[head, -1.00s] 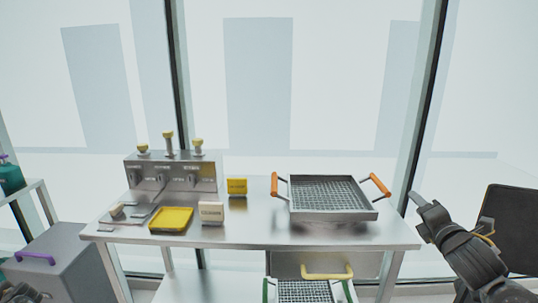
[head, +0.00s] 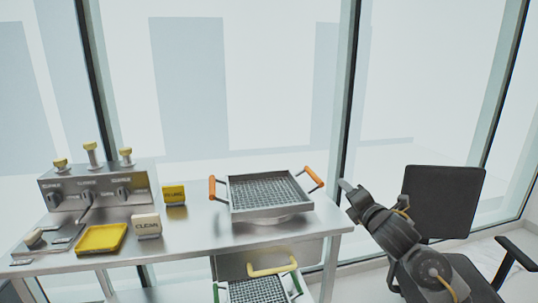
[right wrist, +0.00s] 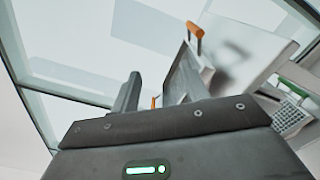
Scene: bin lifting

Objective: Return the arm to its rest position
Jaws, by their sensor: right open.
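My right arm comes in from the lower right of the head view. Its gripper (head: 349,189) is at the right end of the metal table (head: 185,243), to the right of the wire-mesh tray and apart from it. In the right wrist view the two fingers (right wrist: 153,92) stand apart with nothing held between them. The grey mesh tray (head: 272,213) with two orange handles rests on the right part of the table. It also shows in the right wrist view, with an orange handle (right wrist: 195,36). My left gripper is out of view.
A steel control box (head: 98,190) with yellow knobs, a yellow tray (head: 101,239), a CLEAR block (head: 146,226) and a yellow block (head: 174,195) are on the table's left. A green-handled basket (head: 257,290) is below. A black chair (head: 443,200) stands beside my right arm.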

